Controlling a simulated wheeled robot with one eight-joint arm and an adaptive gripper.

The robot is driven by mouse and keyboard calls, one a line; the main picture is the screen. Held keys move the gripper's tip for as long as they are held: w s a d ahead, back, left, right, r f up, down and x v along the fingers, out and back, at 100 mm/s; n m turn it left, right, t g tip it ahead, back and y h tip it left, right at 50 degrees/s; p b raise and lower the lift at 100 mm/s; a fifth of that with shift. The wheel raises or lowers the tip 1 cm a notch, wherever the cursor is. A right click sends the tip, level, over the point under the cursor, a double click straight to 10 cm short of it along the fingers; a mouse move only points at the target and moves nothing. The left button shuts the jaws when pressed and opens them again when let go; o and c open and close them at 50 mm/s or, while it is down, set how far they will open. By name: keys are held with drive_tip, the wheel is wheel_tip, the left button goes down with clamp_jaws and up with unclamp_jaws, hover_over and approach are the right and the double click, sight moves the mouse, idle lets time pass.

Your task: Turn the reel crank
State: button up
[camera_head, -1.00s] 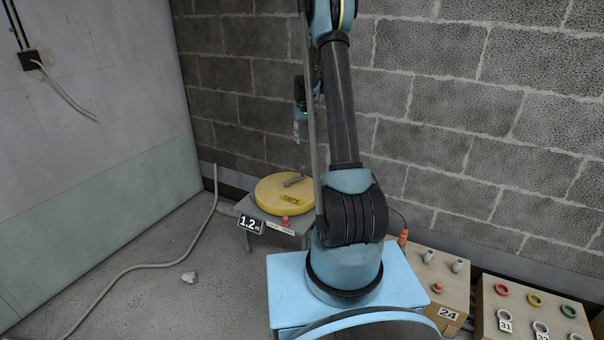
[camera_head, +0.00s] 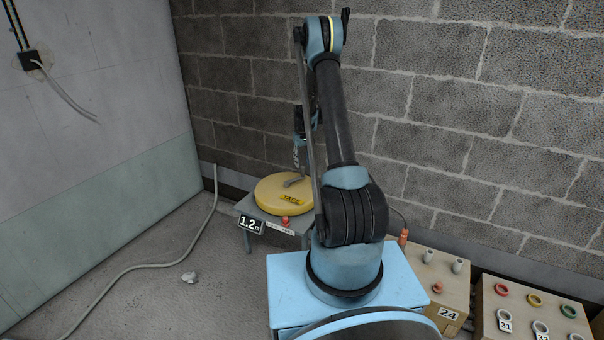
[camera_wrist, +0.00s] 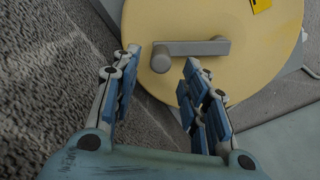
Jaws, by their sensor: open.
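The yellow tape reel (camera_head: 275,196) lies flat on a small grey stand. Its grey crank (camera_head: 294,182) sits on the top face. In the wrist view the crank (camera_wrist: 192,48) is a bar with a rounded knob at its left end, on the yellow reel face (camera_wrist: 250,75). My gripper (camera_wrist: 160,65) is open, its two blue fingers spread, with the crank's knob just beyond and between the fingertips. In the head view my gripper (camera_head: 299,160) points down above the reel near the crank. Contact with the crank cannot be told.
The stand (camera_head: 245,207) has a "1.2" label (camera_head: 251,224). A brick wall is close behind it. A grey hose (camera_head: 150,265) and a small rubble piece (camera_head: 189,277) lie on the floor at left. Boxes with rings (camera_head: 535,300) and fittings (camera_head: 440,270) stand at right.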

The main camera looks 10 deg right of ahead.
sight(302, 170)
drive_tip(key=shift+f, duration=3.05)
drive_tip(key=shift+c, duration=0.2)
clamp_jaws()
